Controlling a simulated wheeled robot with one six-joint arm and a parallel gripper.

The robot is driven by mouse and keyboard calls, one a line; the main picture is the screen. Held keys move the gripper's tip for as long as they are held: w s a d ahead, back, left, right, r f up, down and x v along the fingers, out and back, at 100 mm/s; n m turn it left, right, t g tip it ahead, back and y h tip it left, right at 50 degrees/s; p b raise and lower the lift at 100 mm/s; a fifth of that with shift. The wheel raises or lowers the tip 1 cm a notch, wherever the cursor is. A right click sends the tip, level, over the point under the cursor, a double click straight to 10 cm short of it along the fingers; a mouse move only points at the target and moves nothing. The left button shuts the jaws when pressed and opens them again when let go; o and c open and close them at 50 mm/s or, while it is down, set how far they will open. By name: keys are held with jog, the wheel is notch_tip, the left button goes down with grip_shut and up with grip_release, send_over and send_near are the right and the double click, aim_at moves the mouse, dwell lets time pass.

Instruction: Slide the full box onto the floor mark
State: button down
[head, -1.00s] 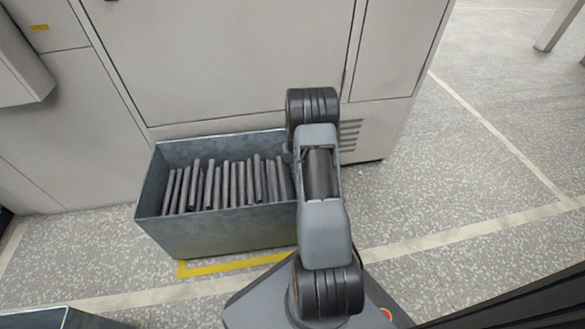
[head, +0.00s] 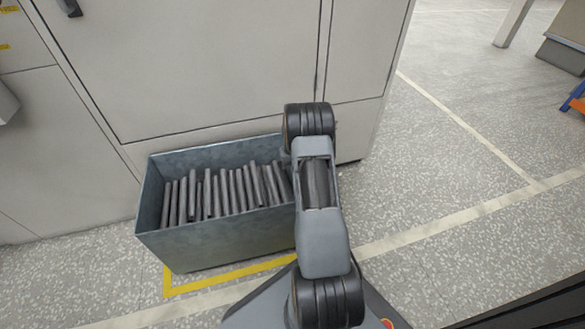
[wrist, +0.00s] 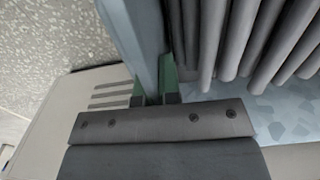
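The full box (head: 215,240) is a blue-grey metal bin holding several dark grey rods. It stands on the floor against the pale cabinet. The yellow floor mark (head: 225,278) shows as a corner and a line along the box's near side; the rest is hidden under or behind the box and my arm. In the wrist view, my gripper (wrist: 155,92) has its green fingertips on either side of the box wall (wrist: 140,35), shut on it, with rods to the right. My arm hides the gripper and the box's right end in the head view.
Pale floor lines (head: 450,225) cross the speckled floor. The floor at right is open. A bench leg (head: 511,22) stands at the far right.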

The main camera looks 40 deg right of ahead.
jog(key=shift+s+d, duration=0.1)
jog(key=shift+d, duration=0.1)
jog(key=c, duration=1.5)
grip_release()
jog(key=shift+o, duration=1.3)
jog(key=shift+a, duration=0.2)
notch_tip(320, 180, up, 14)
jog(key=p, duration=0.5)
jog(key=shift+p, duration=0.3)
jog(key=shift+f, duration=0.1)
